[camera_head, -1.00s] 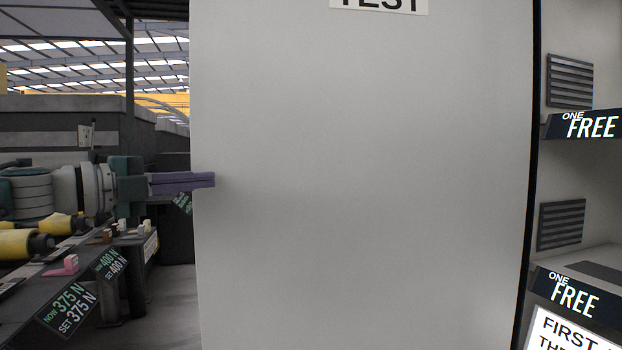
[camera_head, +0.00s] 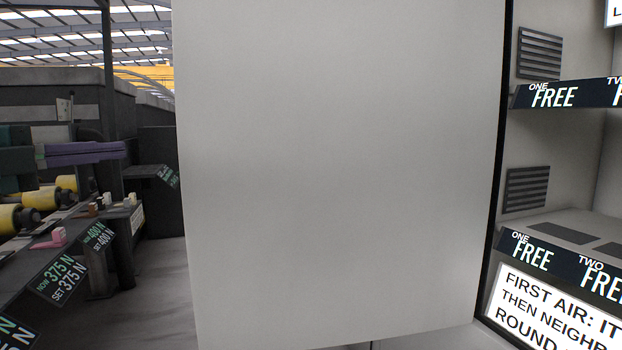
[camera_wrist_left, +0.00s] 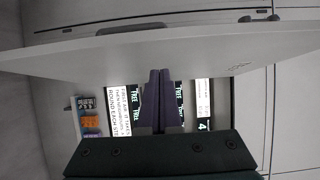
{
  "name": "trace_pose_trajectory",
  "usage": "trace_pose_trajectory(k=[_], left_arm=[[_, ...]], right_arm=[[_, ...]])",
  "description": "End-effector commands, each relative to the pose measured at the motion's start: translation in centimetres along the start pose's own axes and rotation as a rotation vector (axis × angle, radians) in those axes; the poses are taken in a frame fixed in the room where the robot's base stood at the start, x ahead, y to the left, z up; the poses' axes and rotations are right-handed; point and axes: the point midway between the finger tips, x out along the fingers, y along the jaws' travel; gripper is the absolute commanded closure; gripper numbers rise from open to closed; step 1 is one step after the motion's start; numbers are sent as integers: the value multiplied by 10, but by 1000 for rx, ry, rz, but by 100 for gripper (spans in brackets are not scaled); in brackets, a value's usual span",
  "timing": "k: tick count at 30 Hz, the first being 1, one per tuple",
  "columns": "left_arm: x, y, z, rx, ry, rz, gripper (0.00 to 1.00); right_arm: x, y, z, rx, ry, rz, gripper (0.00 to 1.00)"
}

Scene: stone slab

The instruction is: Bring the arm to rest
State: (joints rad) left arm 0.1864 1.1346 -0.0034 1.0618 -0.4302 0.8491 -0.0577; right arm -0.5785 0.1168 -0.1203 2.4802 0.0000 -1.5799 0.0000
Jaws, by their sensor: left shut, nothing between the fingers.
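My left gripper (camera_head: 122,150) is at the left of the head view, with its purple fingers together and nothing between them. It is clear of the left edge of a large pale panel (camera_head: 340,180). In the left wrist view the shut purple fingers (camera_wrist_left: 158,75) point up the picture toward the pale panel (camera_wrist_left: 90,55), which runs across it. I cannot tell there whether they touch it. My right gripper is not in view.
Shelves with "FREE" labels (camera_head: 553,96) and a text sign (camera_head: 550,310) stand at the right. At the left is a dark bench (camera_head: 30,285) with yellow rollers (camera_head: 20,220) and force labels (camera_head: 62,282). Floor (camera_head: 160,280) shows between bench and panel.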

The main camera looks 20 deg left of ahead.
Motion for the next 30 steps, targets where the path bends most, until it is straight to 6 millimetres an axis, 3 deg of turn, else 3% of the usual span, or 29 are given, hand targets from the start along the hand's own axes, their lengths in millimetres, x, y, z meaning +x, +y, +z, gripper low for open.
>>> trace_pose_trajectory(k=[4,8,11,14,18,22,26,30], left_arm=[[12,-1,-8,-56,-35,-8,100],[35,5,-32,-221,-156,-14,100],[43,17,-61,-413,-302,8,100],[36,31,-96,-621,-467,70,100],[3,45,-161,-911,-704,224,100],[-40,44,-227,-1139,-893,411,100],[-85,26,-289,-1310,-1038,606,100],[-129,-6,-347,-1448,-1149,806,100]], right_arm=[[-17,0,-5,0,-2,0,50],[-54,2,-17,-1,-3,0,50],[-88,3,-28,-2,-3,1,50],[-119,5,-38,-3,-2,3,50],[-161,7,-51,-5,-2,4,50],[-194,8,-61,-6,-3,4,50],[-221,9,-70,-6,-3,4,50],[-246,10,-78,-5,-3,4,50]])
